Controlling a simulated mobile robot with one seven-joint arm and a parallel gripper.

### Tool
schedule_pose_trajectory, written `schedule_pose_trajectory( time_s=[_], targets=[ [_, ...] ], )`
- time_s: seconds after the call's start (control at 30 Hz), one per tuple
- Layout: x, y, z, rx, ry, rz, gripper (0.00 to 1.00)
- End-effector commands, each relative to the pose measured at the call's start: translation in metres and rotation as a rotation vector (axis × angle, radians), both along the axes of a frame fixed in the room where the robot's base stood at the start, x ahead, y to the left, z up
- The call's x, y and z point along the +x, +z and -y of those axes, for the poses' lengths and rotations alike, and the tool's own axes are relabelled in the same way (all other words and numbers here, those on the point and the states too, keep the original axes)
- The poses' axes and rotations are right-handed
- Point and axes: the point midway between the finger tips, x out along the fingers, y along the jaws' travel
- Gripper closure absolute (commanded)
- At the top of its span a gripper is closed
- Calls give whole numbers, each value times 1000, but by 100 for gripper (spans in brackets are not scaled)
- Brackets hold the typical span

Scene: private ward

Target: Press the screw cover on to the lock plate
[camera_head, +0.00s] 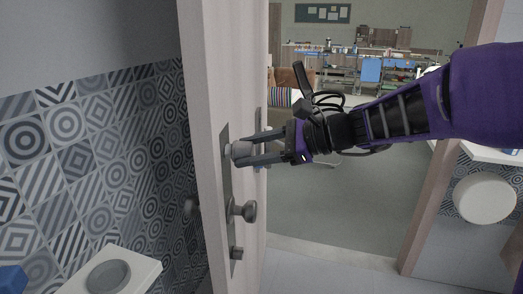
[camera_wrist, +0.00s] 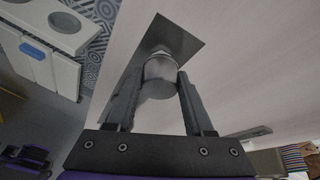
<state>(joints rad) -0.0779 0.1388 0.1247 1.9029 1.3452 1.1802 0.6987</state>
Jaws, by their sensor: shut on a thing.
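The lock plate (camera_head: 226,190) is a long, dark grey strip on the near face of the door. Its upper end also shows in the wrist view (camera_wrist: 183,42). The screw cover (camera_head: 241,149) is a short, light grey cylinder at the upper part of the plate; it also shows in the wrist view (camera_wrist: 160,76). My gripper (camera_head: 250,149) is shut on the screw cover, with one finger on each side, and reaches in from the right. In the wrist view the fingers (camera_wrist: 158,88) flank the cover. Whether the cover touches the plate cannot be told.
A round knob (camera_head: 243,211) and a smaller stub (camera_head: 236,253) stick out of the plate below my gripper. The door (camera_head: 205,60) stands open beside a patterned tile wall (camera_head: 80,150). A white unit (camera_head: 140,272) stands at lower left. Open floor (camera_head: 350,200) lies beyond the doorway.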

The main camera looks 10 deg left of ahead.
Motion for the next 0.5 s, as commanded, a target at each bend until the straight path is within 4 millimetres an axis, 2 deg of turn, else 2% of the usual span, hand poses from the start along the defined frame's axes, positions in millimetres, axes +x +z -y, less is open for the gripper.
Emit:
schedule_pose_trajectory(
  time_s=[0.5],
  targets=[
    [-1,0,-9,0,2,1,100]
  ],
)
